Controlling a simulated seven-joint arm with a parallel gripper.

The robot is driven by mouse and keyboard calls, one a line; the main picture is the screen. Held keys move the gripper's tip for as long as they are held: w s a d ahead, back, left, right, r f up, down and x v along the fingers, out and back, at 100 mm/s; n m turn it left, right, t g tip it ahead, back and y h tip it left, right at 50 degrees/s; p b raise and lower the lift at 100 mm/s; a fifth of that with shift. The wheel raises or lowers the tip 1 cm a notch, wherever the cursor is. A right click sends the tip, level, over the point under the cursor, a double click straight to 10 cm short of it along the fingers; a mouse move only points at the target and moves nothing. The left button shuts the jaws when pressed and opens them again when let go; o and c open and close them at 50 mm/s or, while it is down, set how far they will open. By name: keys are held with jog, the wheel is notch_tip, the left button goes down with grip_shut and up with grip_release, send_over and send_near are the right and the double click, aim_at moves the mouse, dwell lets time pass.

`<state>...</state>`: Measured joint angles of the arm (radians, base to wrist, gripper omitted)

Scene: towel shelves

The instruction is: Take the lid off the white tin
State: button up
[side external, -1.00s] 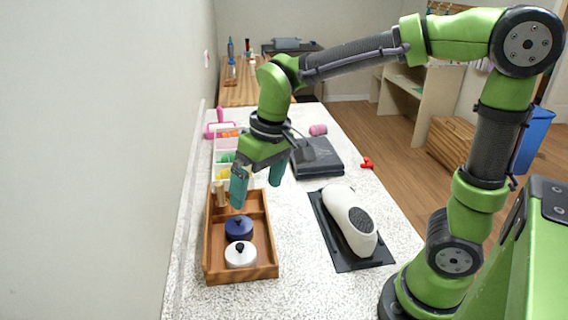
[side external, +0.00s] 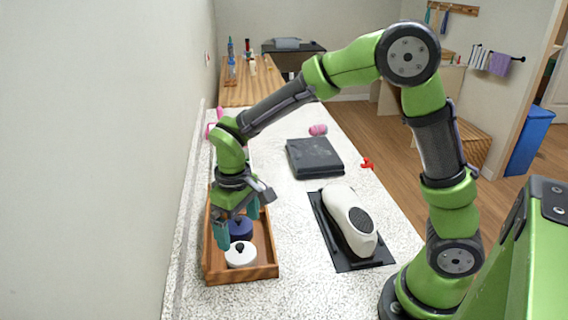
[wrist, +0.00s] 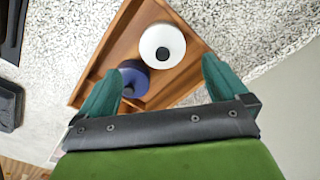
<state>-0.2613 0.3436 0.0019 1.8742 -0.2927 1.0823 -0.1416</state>
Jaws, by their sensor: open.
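The white tin (side external: 241,256) stands in the front part of the wooden tray (side external: 258,273), with a black knob on its lid. It also shows in the wrist view (wrist: 160,47), ahead of the fingertips. A dark blue tin (side external: 241,229) stands right behind it, and in the wrist view the blue tin (wrist: 133,77) lies between my fingers and the white tin. My gripper (side external: 238,232) is open, pointing down over the tray by the blue tin. In the wrist view my gripper (wrist: 160,80) has its teal fingers wide apart with nothing held.
A white device (side external: 350,222) lies on a black mat to the right of the tray. A dark flat box (side external: 314,157), a pink roll (side external: 318,130) and a red item (side external: 367,162) are farther back. The wall runs close along the left.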

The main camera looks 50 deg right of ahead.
aim_at(240, 245)
jog(key=shift+a+f, duration=0.15)
jog(key=shift+f, duration=2.8)
jog(key=c, duration=1.1)
jog(key=shift+o, duration=0.2)
jog(key=shift+r, duration=0.1)
